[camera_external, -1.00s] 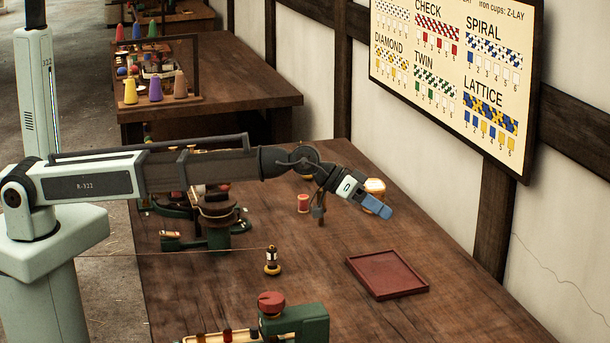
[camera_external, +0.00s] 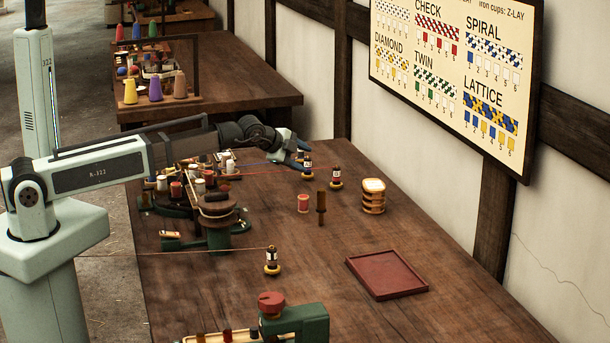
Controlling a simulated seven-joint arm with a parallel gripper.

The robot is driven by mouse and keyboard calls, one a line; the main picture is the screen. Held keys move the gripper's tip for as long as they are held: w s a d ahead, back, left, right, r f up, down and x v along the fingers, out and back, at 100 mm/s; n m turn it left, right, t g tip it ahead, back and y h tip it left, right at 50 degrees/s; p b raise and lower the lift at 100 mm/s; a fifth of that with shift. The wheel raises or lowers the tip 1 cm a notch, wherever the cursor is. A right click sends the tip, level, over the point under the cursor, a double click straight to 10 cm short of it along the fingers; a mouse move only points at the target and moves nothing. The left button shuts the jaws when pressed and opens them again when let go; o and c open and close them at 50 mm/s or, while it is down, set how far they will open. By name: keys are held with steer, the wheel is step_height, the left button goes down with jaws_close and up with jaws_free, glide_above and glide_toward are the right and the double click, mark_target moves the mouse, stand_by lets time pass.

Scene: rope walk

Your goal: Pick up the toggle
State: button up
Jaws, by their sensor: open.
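No object in view is plainly marked as the toggle. A short brown wooden peg (camera_external: 321,207) standing upright on the near workbench (camera_external: 330,265) may be it; I cannot tell for sure. My gripper (camera_external: 297,156) has blue fingers and is open. It is at the far end of the bench, behind and slightly left of the peg and well apart from it.
Another dark bobbin (camera_external: 336,178) stands behind. A green braiding machine (camera_external: 215,225) is at left, and a red tray (camera_external: 387,275) lies at right. A thread runs to a front bobbin (camera_external: 272,261).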

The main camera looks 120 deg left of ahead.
mark_target(308, 175)
steer(key=s+f+m, duration=0.1)
steer(key=m, duration=0.2)
steer(key=s+a+f+m+g+y, duration=0.1)
steer(key=m, duration=0.2)
steer(key=s+f+m+g+y, duration=0.1)
steer(key=s+m, duration=0.1)
steer(key=m, duration=0.1)
steer(key=shift+a+f+m, duration=0.1)
steer(key=shift+a+m, duration=0.05)
steer(key=shift+m, duration=0.25)
steer(key=m, duration=0.3)
steer(key=s+m+g, duration=0.1)
steer(key=shift+a+f+y, duration=0.1)
steer(key=shift+f+y, duration=0.25)
steer(key=shift+y, duration=0.05)
steer(key=m, duration=0.3)
steer(key=shift+s+f+m+y, duration=0.15)
steer(key=shift+s+m+y, duration=0.1)
steer(key=shift+m+y, duration=0.15)
steer(key=x, duration=0.8)
steer(key=shift+s+a+f, duration=0.1)
steer(key=shift+a+f, duration=0.05)
steer(key=shift+a, duration=0.25)
steer(key=shift+x, duration=2.6)
steer(key=shift+s, duration=0.15)
steer(key=shift+c, duration=0.5)
jaws_close()
